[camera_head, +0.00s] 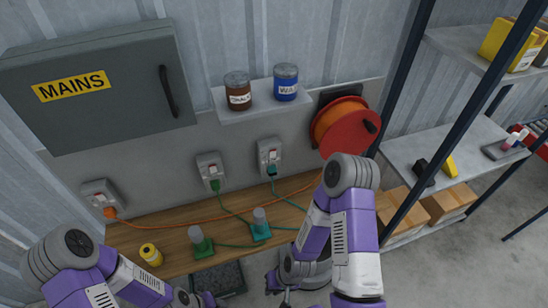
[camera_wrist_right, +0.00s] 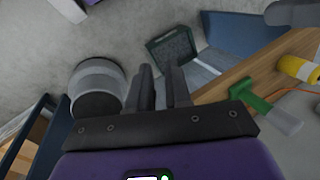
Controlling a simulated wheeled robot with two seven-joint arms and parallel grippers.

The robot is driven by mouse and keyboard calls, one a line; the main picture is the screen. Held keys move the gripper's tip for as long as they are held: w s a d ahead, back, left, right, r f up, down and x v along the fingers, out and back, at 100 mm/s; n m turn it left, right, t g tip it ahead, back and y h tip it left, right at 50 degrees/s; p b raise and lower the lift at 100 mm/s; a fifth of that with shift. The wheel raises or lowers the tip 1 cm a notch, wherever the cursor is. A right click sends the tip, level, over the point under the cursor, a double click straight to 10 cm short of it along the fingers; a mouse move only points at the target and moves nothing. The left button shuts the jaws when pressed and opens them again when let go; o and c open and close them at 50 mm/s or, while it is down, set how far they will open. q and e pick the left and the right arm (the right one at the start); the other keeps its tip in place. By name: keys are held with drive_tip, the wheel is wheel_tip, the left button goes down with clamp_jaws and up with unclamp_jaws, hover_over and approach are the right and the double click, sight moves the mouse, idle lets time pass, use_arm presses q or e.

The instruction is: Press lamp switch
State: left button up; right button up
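Three wall sockets with switches line the back panel: the left socket (camera_head: 101,196) has an orange plug, the middle socket (camera_head: 211,168) a green plug, the right socket (camera_head: 270,155) a teal plug. A green lamp (camera_head: 200,244) and a teal lamp (camera_head: 260,228) with grey tops stand on the wooden bench. The green lamp also shows in the right wrist view (camera_wrist_right: 254,102). My right gripper (camera_head: 283,293) is low in front of the bench; its fingers (camera_wrist_right: 161,76) are apart and empty. My left gripper (camera_head: 203,300) is at the bottom edge, mostly cut off.
A MAINS cabinet (camera_head: 110,95), a small shelf (camera_head: 262,107) with two tins and a red cable reel (camera_head: 347,127) are above. Shelving with cardboard boxes (camera_head: 447,200) stands right. Cables cross the bench.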

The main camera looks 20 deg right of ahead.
wheel_tip(320, 180, down, 10)
drive_tip(key=b, duration=1)
drive_tip(key=shift+f, duration=0.2)
clamp_jaws()
drive_tip(key=shift+r, duration=0.2)
drive_tip(key=shift+s, duration=0.1)
